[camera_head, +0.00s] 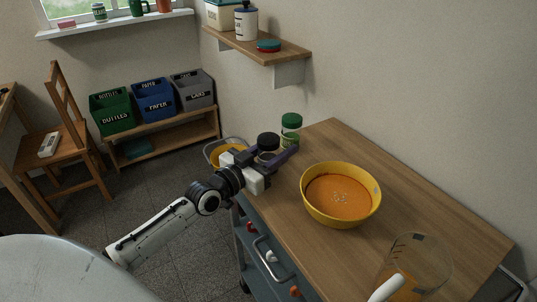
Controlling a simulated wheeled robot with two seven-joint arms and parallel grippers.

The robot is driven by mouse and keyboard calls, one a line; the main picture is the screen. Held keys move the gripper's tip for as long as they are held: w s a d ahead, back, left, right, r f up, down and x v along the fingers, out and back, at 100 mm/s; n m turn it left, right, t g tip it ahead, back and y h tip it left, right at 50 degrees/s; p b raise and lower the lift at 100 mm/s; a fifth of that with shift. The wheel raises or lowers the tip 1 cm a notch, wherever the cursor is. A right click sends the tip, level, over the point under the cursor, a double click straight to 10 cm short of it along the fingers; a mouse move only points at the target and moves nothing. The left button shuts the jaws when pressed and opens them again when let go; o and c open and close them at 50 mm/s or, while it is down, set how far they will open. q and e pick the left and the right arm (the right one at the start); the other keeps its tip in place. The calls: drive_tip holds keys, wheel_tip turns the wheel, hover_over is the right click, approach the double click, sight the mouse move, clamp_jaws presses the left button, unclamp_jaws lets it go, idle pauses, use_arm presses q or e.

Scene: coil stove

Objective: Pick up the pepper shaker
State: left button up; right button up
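A small shaker with a black lid (268,139), which I take to be the pepper shaker, stands near the left back edge of the wooden worktop. Its lower body is largely hidden by my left gripper (276,154). The gripper's dark fingers reach in from the left, spread apart, one on each side of the shaker. I cannot tell whether they touch it. A green-lidded shaker (291,121) stands just behind and to the right. My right gripper is not in view.
A yellow bowl of orange soup (311,208) stands on the worktop (420,215) to the right of the gripper. A clear jug (428,250) is at the front right. A wall shelf (285,55) hangs above. Bins and a chair (65,120) are at the left.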

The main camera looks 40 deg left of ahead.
use_arm(q)
drive_tip(key=shift+c, duration=1.4)
